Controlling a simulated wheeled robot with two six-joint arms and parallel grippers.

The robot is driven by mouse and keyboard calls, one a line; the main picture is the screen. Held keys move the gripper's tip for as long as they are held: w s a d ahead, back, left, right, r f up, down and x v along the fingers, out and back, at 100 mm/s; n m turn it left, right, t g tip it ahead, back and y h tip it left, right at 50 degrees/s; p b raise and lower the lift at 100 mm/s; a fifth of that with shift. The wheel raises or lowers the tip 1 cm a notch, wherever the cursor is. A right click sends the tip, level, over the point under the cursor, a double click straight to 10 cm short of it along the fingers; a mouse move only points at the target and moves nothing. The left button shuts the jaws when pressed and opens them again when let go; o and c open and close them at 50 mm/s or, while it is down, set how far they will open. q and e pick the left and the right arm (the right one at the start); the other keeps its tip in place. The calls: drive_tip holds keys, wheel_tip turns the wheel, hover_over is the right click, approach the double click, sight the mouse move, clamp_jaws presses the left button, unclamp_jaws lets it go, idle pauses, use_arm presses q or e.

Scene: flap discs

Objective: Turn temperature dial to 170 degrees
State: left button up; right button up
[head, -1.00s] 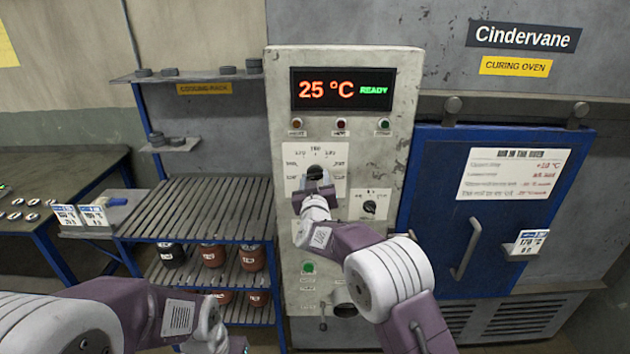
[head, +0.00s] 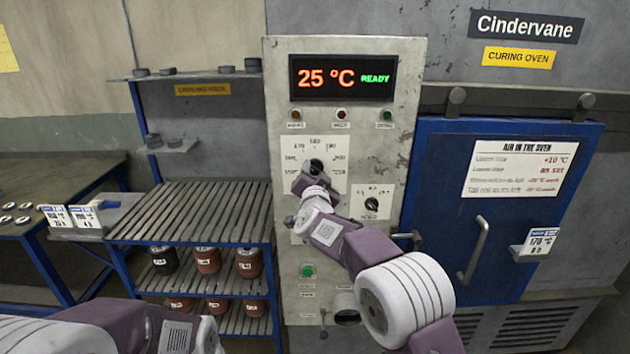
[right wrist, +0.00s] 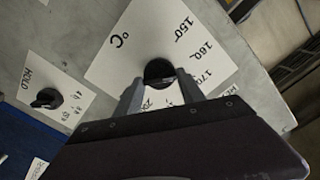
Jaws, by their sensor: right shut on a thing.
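The temperature dial (head: 316,165) is a dark round knob on a white scale plate (head: 336,150) below the oven display. In the right wrist view the dial (right wrist: 158,70) sits between the two fingers of my right gripper (right wrist: 160,84). That gripper (head: 309,176) is shut on the dial. Marks 150, 160 and a partly covered 17_ show on the plate there. The dial's pointer is hidden, so its setting cannot be read. The display (head: 343,78) shows 25 °C and READY. My left arm shows at the lower left; its fingers are out of view.
A smaller HOLD dial (head: 371,206) is right of and below the temperature dial. A green button (head: 307,271) is lower on the panel. The blue oven door (head: 440,200) is shut and carries a card (head: 541,242). A slatted rack (head: 185,215) stands left.

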drive_tip(key=shift+f+m+b, duration=0.25)
drive_tip(key=shift+m+b, duration=0.6)
drive_tip(key=shift+m, duration=1.15)
drive_tip(key=o, duration=1.4)
drive_tip(key=shift+c, duration=0.2)
drive_tip(key=shift+s+d+r, duration=0.15)
drive_tip(key=shift+s+r, duration=0.05)
drive_tip(key=shift+s+f+b, duration=0.15)
drive_tip(key=shift+s+b, duration=0.25)
drive_tip(key=shift+b, duration=0.1)
drive_tip(key=s+b, duration=0.2)
drive_tip(key=s, duration=0.6)
drive_tip(key=shift+b, duration=0.4)
drive_tip(key=shift+s, duration=0.1)
